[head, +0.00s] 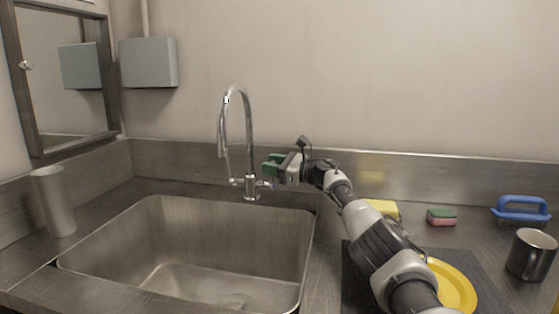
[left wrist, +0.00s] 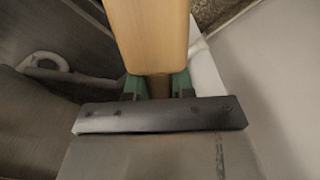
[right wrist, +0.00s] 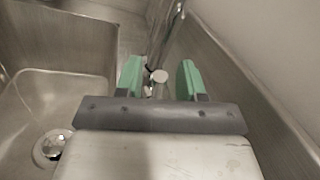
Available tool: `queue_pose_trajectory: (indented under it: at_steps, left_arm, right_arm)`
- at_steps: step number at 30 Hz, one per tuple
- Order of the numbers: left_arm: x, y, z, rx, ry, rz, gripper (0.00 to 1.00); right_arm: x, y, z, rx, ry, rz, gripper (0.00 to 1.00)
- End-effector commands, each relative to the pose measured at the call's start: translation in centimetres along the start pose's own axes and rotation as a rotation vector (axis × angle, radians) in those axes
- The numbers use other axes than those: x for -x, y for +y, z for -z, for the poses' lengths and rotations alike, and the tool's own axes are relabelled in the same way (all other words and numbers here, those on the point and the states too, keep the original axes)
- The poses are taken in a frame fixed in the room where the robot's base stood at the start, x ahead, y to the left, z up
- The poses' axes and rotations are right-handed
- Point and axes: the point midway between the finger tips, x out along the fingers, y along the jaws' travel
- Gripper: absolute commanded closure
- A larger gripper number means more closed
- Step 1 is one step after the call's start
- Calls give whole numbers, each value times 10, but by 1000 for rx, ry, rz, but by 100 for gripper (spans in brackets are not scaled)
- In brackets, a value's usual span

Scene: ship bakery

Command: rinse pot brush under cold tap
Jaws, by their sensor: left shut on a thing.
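The chrome tap (head: 250,140) has a tall curved spout and stands behind the steel sink (head: 185,210). My right gripper (head: 272,163) is just right of the tap's base. In the right wrist view its green fingers (right wrist: 160,80) are apart, with a round tap knob (right wrist: 159,76) showing between and beyond them. I cannot tell whether they touch it. My left gripper (left wrist: 157,84) shows only in the left wrist view, shut on a pale wooden piece, which I take for the pot brush (left wrist: 152,35). Its bristles are not visible. No water is seen running.
A metal cup (head: 53,202) stands left of the sink. The basin is empty.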

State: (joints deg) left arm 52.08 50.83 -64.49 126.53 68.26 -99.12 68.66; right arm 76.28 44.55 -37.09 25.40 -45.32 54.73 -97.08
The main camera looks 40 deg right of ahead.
Motion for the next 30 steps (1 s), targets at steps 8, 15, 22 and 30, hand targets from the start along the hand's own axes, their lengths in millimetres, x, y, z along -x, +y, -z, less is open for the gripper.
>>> queue_pose_trajectory:
  at_steps: [8,15,22,30]
  left_arm:
    - [5,0,0,0,0,0,99]
    - [-1,0,0,0,0,0,99]
    - [-3,0,0,0,0,0,99]
    - [-4,0,0,0,0,0,99]
  right_arm:
    - [-1,-13,-44,4,-4,4,61]
    - [30,-14,-57,7,1,3,61]
    - [72,-17,-86,6,3,3,61]
    - [105,-20,-109,2,1,2,61]
